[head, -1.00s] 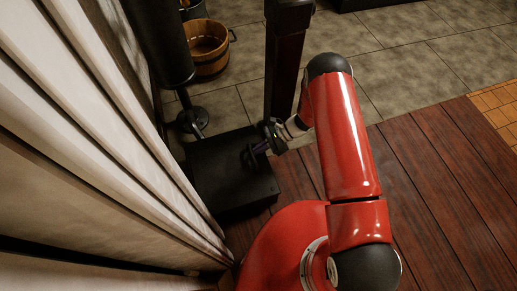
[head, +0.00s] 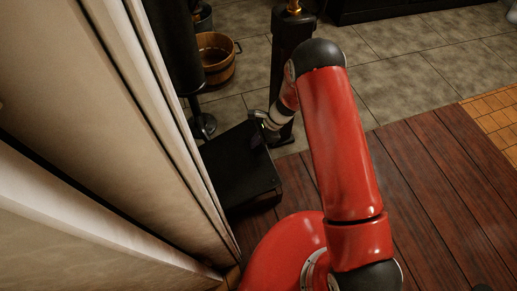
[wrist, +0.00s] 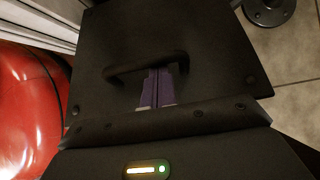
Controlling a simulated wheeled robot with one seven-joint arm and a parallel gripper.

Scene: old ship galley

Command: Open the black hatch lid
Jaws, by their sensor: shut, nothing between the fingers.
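The black hatch lid (head: 238,165) is at the low black box beside the pale curtain in the head view. It seems to be tilted up, but how far I cannot tell. In the wrist view its dark square face (wrist: 205,40) shows with screws near its corners and a black bar handle (wrist: 128,70). My gripper (wrist: 157,76) is shut and empty, its two purple fingers side by side. Their tips are at the handle, but contact is unclear. In the head view my wrist is at the lid's far right edge, and the fingers and handle are hidden.
A black post (head: 284,75) stands just beyond the lid. A wooden bucket (head: 217,62) sits on the tiles behind. The plank floor (head: 430,190) to the right is clear.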

